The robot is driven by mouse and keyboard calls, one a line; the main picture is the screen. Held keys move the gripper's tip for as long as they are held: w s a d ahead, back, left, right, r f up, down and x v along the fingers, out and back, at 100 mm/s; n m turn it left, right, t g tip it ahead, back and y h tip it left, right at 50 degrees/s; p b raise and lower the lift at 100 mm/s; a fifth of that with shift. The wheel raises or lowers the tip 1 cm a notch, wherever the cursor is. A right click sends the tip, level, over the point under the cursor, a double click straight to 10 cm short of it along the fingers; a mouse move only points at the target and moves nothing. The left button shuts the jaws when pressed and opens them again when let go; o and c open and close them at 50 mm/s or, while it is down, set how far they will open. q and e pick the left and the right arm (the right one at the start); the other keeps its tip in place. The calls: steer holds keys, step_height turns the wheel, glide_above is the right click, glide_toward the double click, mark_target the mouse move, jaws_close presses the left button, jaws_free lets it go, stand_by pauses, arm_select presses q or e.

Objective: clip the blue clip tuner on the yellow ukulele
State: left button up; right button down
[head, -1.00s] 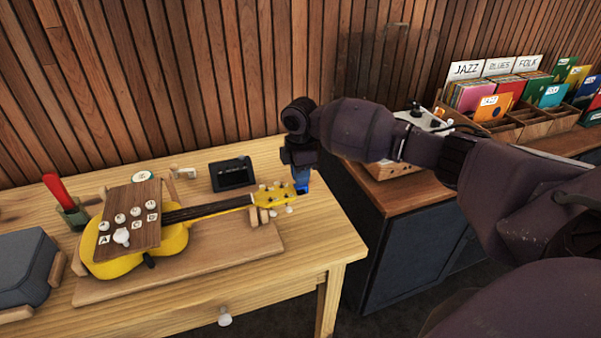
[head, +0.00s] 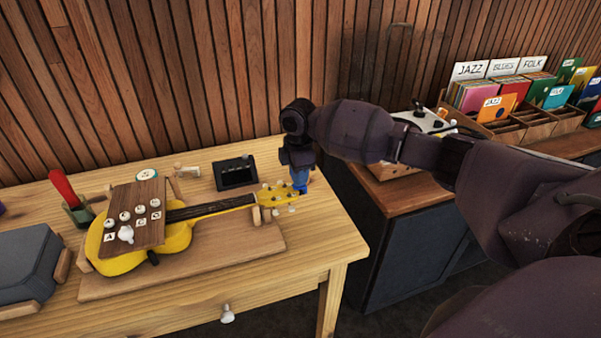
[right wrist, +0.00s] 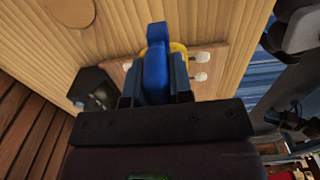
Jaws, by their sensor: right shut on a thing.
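The yellow ukulele (head: 175,243) lies on a wooden board on the table, its headstock (head: 274,194) pointing right. My right gripper (head: 300,180) is at the end of the headstock, pointing down, shut on the blue clip tuner (head: 301,183). In the right wrist view the blue clip tuner (right wrist: 156,62) sits between the fingers of my right gripper (right wrist: 155,88). It covers most of the yellow headstock there; white tuning pegs (right wrist: 201,67) show beside it. I cannot tell whether the tuner touches the headstock. My left gripper is not in view.
A brown board with white knobs (head: 135,214) covers part of the ukulele body. A small black device (head: 236,173) stands behind the neck. A grey case (head: 28,262) sits at left. The table's right edge is close to my right gripper.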

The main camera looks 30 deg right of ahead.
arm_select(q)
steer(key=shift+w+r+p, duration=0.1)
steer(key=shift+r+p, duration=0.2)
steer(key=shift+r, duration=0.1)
arm_select(e)
steer(key=shift+w+a, duration=0.15)
steer(key=shift+a, duration=0.45)
stand_by(0.3)
steer(key=c, duration=0.9)
jaws_free()
steer(key=shift+c, duration=0.2)
step_height(320, 180, up, 3)
steer(key=shift+r, duration=0.1)
step_height(320, 180, up, 8)
steer(key=shift+f+p, duration=0.2)
steer(key=shift+p, duration=0.35)
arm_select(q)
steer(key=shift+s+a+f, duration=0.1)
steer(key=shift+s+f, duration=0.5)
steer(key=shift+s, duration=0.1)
